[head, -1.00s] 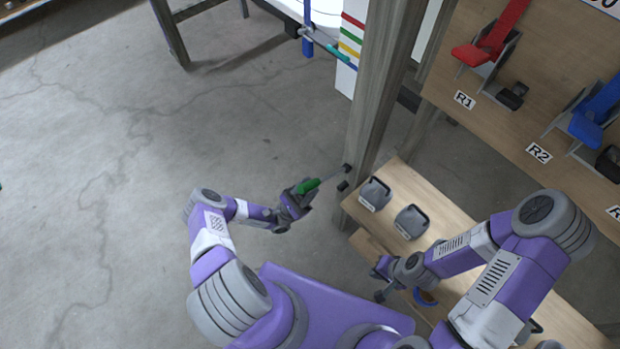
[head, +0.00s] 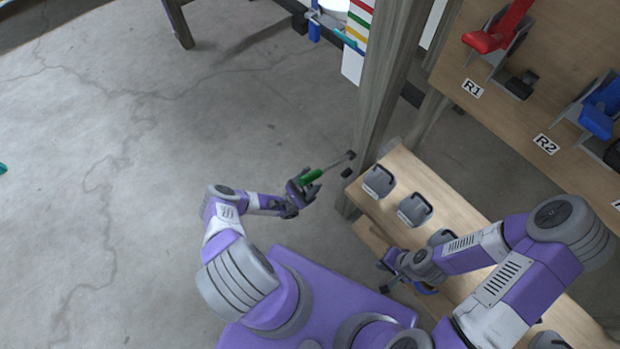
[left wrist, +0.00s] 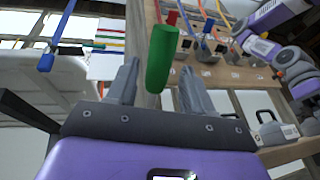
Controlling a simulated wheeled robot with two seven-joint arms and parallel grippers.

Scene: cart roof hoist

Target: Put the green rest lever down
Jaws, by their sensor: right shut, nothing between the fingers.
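The green rest lever (head: 311,177) has a green grip on a grey rod that runs up right toward the wooden post. My left gripper (head: 306,187) is at the grip end of the lever. In the left wrist view the green grip (left wrist: 162,58) stands between the two fingers of my left gripper (left wrist: 160,85), with a gap on each side, so the gripper is open around it. My right gripper (head: 388,277) is shut and empty beside the wooden bench, away from the lever.
The wooden post (head: 378,105) stands just beyond the lever. The bench (head: 405,165) carries several grey handled blocks (head: 415,209). A board to the right holds a red lever (head: 497,30) and a blue lever (head: 602,108). The floor on the left is clear.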

